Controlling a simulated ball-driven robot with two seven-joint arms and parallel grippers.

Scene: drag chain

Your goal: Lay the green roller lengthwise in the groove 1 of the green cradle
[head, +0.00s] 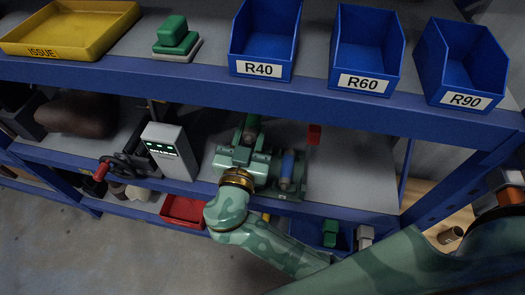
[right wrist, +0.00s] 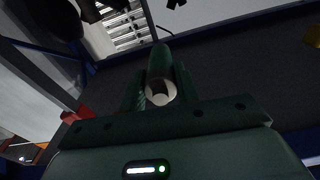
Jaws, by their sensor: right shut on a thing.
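My right gripper (head: 248,140) reaches in over the middle shelf. It is shut on the green roller (head: 253,122), which sticks out past the fingers. In the right wrist view the green roller (right wrist: 158,66) stands between the fingers of my right gripper (right wrist: 160,92), its pale round end facing the camera. A green base, seemingly the green cradle (head: 291,194), shows just right of my gripper, with a blue roller (head: 288,166) lying on it. My gripper hides much of this base, and I cannot tell which groove is which or whether the green roller touches it. My left gripper is out of view.
A red block (head: 314,134) lies behind and right of the gripper. A grey box with a lit display (head: 169,151) stands to the left. Blue bins (head: 265,40) and a yellow tray (head: 70,28) occupy the upper shelf, whose blue front edge overhangs. The middle shelf's right part is clear.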

